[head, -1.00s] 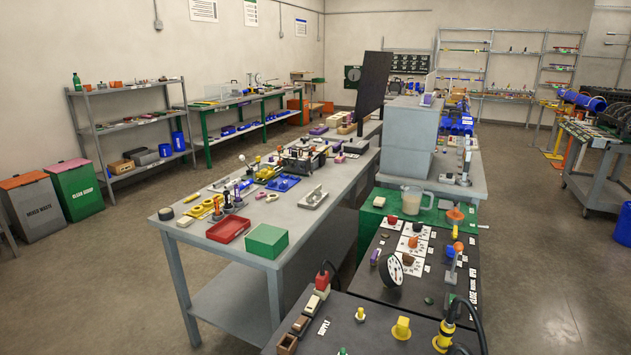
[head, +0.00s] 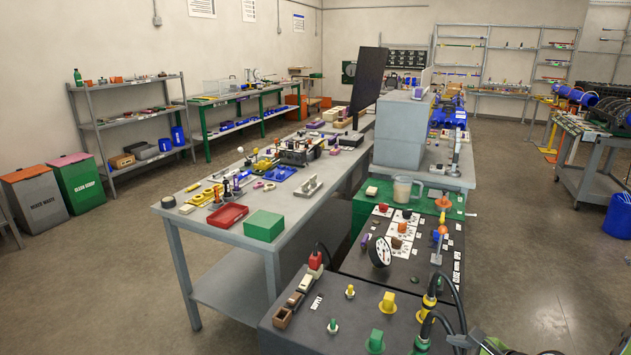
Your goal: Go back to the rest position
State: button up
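A dark and silver piece with a bit of green (head: 485,344) shows at the bottom edge, right of centre. It looks like the end of my arm, cut off by the frame. Its fingers cannot be made out, so I cannot tell whether my gripper is open or holds anything. It is near the front right corner of the dark cart panel (head: 335,318), close to the black cables with yellow and green plugs. I cannot tell whether it touches them.
The panel carries yellow and green knobs (head: 376,341), a round gauge (head: 380,251) and a red plug (head: 315,260). A grey bench (head: 235,238) with a red tray (head: 228,216) and green box (head: 264,226) stands left. Open floor (head: 545,270) lies right.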

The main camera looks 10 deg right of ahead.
jog(key=s+a+r+n+g+h, duration=0.1)
jog(key=s+a+r+n+g, duration=0.1)
jog(key=a+r+n, duration=0.35)
jog(key=s+a+r+n+g, duration=0.1)
jog(key=a+r+n+g, duration=0.15)
jog(key=a+n, duration=0.55)
jog(key=s+a+r+n+h, duration=0.1)
jog(key=s+a+r+n, duration=0.2)
jog(key=s+n, duration=0.2)
jog(key=s+a+r+n+h+p, duration=0.1)
jog(key=s+a+r+n, duration=0.2)
jog(key=s+n, duration=0.3)
jog(key=s+r, duration=0.1)
jog(key=s, duration=0.2)
jog(key=shift+a+r+t+h, duration=0.25)
jog(key=shift+a+t+h, duration=0.05)
jog(key=shift+a+t, duration=0.1)
